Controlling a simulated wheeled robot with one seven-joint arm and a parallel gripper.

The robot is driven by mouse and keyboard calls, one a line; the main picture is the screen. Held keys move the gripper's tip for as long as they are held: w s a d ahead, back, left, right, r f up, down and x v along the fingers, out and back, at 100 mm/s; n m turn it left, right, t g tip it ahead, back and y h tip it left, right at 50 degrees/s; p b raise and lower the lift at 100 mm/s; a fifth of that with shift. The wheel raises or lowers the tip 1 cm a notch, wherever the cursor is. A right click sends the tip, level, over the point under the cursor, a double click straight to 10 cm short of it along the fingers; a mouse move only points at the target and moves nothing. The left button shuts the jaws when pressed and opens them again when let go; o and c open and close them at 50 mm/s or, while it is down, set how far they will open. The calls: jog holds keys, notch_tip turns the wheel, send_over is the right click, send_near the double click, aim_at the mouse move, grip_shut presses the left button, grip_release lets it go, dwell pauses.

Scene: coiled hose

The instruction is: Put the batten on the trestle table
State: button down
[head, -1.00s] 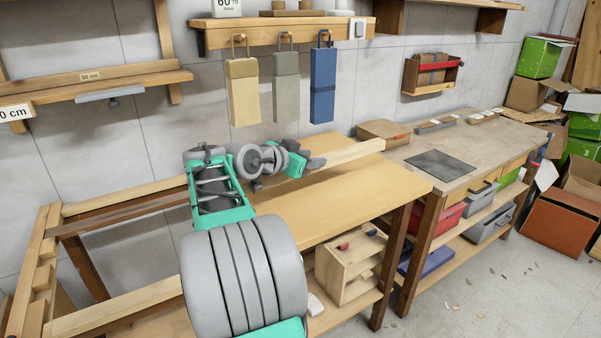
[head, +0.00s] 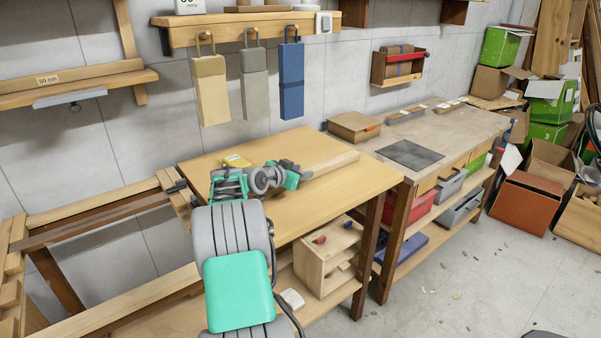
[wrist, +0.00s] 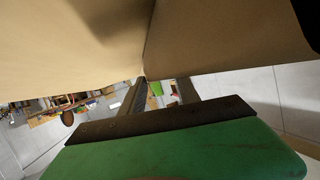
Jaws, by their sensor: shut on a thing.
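The batten (head: 330,163) is a pale wooden strip pointing to the right over the light-wood table. My gripper (head: 302,172) is shut on its near left end, which the jaws partly hide. In the wrist view a broad tan surface, apparently the batten (wrist: 215,40), fills the top above the dark jaw edge. The table (head: 350,190), which I take as the trestle table, has a plain top and dark legs. The batten lies over its back part; I cannot tell whether it touches the top.
A small yellow item (head: 237,160) lies on the table's back left. A workbench (head: 450,135) with a dark mat (head: 411,154) adjoins on the right. Several blocks, one blue (head: 291,82), hang on the wall behind. The table's front right is clear.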

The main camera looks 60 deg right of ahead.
jog(key=c, duration=0.9)
grip_release()
jog(key=shift+o, duration=0.2)
jog(key=v, duration=1.2)
